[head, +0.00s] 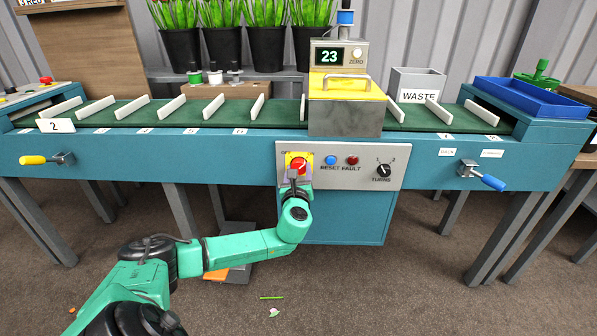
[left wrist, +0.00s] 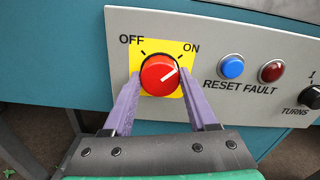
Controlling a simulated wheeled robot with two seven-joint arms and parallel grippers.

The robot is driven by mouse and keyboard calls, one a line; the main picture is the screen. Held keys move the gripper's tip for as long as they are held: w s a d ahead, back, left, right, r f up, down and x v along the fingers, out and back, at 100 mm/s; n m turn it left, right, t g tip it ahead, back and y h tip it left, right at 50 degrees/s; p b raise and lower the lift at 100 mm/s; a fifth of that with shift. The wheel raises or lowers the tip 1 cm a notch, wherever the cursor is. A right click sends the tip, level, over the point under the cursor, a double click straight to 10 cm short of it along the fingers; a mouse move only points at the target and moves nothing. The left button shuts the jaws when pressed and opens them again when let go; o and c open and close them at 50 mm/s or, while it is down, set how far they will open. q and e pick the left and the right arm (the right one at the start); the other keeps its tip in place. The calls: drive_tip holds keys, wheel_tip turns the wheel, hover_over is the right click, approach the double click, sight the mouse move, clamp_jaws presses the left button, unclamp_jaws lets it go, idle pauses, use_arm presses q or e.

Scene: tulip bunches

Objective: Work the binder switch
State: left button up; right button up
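The binder switch is a round red knob (left wrist: 160,75) on a yellow plate (left wrist: 149,48) marked OFF at left and ON at right. Its white pointer line is turned up and right, toward ON. The knob also shows in the head view (head: 298,164) on the grey panel. My left gripper (left wrist: 161,82) is in front of the panel, with one purple finger on each side of the knob. The fingers look spread, with narrow yellow strips between them and the knob; contact is hard to tell. My right gripper is in neither view.
Right of the switch are a blue RESET button (left wrist: 231,66), a red FAULT lamp (left wrist: 271,71) and a black TURNS dial (head: 382,170). A green conveyor (head: 190,112) runs above the panel, with a yellow-topped binder unit (head: 346,100) displaying 23. A yellow-handled crank (head: 35,160) protrudes at left.

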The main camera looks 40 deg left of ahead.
use_arm(q)
drive_tip(key=shift+c, duration=1.1)
drive_tip(key=shift+n, duration=0.3)
use_arm(e)
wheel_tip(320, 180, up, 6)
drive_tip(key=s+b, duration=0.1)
drive_tip(key=b, duration=0.2)
use_arm(q)
drive_tip(key=shift+f+n+b, duration=0.15)
drive_tip(key=shift+n+b, duration=1.75)
drive_tip(key=shift+n, duration=6.8)
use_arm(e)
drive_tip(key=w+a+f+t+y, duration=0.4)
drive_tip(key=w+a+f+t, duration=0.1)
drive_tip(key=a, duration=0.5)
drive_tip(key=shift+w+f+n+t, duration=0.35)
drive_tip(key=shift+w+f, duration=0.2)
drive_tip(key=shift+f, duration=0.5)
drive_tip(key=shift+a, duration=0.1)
